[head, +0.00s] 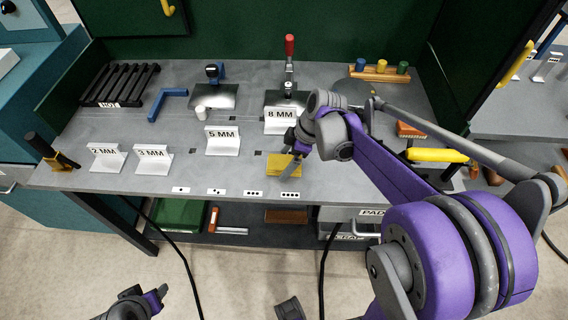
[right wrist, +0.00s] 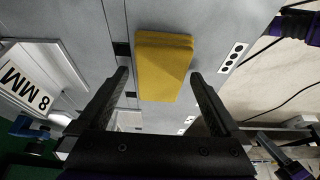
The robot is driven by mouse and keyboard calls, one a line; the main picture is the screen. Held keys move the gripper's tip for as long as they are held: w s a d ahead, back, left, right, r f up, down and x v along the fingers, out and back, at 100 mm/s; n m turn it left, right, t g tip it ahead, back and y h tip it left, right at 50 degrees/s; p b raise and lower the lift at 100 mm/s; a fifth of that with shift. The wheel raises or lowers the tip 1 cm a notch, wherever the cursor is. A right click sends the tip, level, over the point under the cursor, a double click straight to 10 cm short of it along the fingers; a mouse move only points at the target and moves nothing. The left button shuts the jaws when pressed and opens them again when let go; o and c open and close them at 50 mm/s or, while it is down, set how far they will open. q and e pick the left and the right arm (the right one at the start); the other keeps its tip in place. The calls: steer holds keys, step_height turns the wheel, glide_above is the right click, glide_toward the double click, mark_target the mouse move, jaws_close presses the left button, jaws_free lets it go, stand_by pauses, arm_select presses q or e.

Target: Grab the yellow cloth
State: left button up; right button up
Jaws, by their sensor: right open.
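The yellow cloth (head: 283,164) lies folded on the grey bench top near its front edge, just in front of the 8 MM sign. In the right wrist view the cloth (right wrist: 163,66) lies ahead of and between the two fingers. My right gripper (head: 293,160) is above the cloth and partly covers it in the head view. The right gripper (right wrist: 160,77) is open, with nothing between its fingers. My left gripper (head: 157,297) is low at the bottom left, off the bench; its jaw state is unclear.
White signs stand on the bench: 2 MM (head: 106,158), 3 MM (head: 153,160), 5 MM (head: 222,141) and 8 MM (head: 281,121). A red-handled clamp (head: 289,65) stands behind. A black rack (head: 120,85) is at back left. The bench front strip left of the cloth is mostly clear.

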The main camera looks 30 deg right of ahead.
steer(key=shift+f, duration=0.25)
stand_by(0.4)
steer(key=c, duration=1.2)
steer(key=shift+r, duration=0.1)
steer(key=shift+c, duration=0.2)
